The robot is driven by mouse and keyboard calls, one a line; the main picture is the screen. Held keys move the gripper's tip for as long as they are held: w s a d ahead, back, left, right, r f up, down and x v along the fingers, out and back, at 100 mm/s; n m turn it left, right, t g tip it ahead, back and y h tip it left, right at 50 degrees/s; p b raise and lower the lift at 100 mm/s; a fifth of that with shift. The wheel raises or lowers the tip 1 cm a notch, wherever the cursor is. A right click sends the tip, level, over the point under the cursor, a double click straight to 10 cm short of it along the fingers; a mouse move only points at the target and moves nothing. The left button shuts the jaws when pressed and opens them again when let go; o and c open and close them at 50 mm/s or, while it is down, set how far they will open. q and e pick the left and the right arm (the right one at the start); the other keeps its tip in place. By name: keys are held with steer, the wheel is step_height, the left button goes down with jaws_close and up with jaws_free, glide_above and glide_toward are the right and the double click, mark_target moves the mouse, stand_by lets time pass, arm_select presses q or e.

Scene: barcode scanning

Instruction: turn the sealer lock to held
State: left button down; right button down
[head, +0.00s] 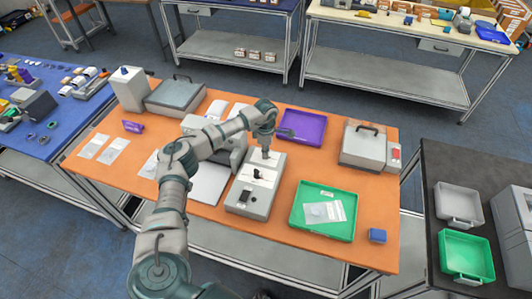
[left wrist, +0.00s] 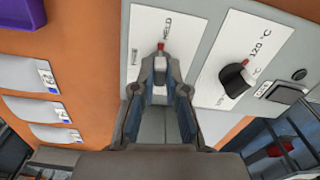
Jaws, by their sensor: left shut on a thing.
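The grey sealer (head: 248,198) stands on the orange table, with a dark temperature knob on its top. In the left wrist view its white lock plate (left wrist: 145,50) carries the word HELD near the top and another small label at the left. The lock knob (left wrist: 160,66) sits at the plate's lower middle, its red mark pointing up the picture, close to HELD. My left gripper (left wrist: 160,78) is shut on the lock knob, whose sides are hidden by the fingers. In the head view this gripper (head: 265,152) reaches down onto the sealer's far end.
The temperature knob (left wrist: 235,78) and a black switch (left wrist: 287,91) are close beside the gripper. A purple tray (head: 302,127) lies behind the sealer, a green tray (head: 323,228) with a clear bag to its right.

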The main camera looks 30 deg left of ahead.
arm_select(q)
steer(key=shift+a+m, duration=0.1)
steer(key=shift+m, duration=0.7)
steer(key=shift+r+b, duration=0.1)
steer(key=shift+b, duration=0.2)
steer(key=shift+w, duration=0.1)
steer(key=c, duration=1.2)
jaws_free()
steer(key=shift+a, duration=0.1)
step_height(320, 180, up, 12)
